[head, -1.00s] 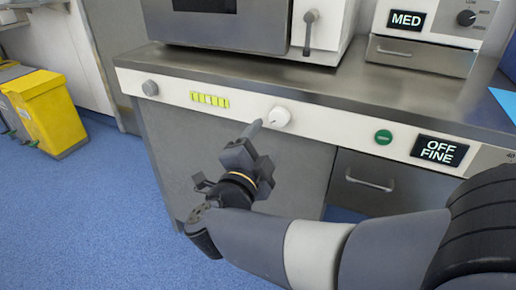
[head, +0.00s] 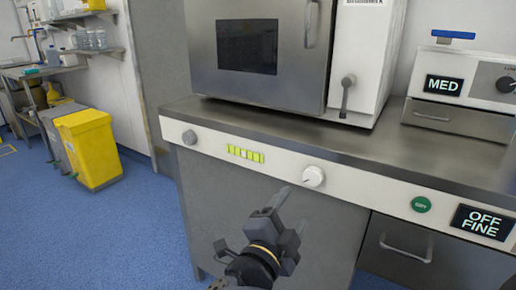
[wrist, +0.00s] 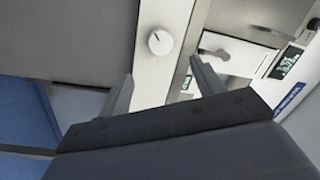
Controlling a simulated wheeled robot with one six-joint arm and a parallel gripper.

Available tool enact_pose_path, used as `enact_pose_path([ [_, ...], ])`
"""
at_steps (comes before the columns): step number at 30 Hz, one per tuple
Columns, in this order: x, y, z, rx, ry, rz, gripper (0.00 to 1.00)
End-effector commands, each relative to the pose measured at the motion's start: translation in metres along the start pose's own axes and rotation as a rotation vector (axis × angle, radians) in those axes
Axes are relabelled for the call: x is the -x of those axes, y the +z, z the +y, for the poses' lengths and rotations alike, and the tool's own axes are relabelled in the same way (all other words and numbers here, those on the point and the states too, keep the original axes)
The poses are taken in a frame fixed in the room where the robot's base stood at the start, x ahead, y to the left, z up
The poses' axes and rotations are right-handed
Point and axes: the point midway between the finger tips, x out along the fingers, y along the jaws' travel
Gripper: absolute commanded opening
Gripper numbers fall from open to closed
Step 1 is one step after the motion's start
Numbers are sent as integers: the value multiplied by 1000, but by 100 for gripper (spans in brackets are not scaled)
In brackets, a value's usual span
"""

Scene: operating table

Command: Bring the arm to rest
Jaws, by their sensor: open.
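My gripper (head: 283,200) is in front of the metal bench, below and to the left of the white knob (head: 313,176) on its front panel. In the wrist view my gripper (wrist: 160,92) has its two fingers spread apart, with nothing between them. The white knob (wrist: 160,42) shows ahead of the fingertips in that view, and a gap separates it from them. Most of my arm lies below the lower edge of the head view.
The bench top (head: 385,150) carries a steel cabinet (head: 262,50) and a unit with a MED display (head: 443,87). The panel has a green button (head: 421,204) and an OFF FINE display (head: 483,222). A yellow bin (head: 90,150) stands left; blue floor (head: 120,230) there is clear.

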Motion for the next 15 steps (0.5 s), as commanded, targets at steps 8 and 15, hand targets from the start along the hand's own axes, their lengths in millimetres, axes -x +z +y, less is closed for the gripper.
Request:
enact_pose_path([
  [8, -27, 0, 2, 0, 2, 6, 63],
  [15, -57, 0, 2, 0, 3, 5, 63],
])
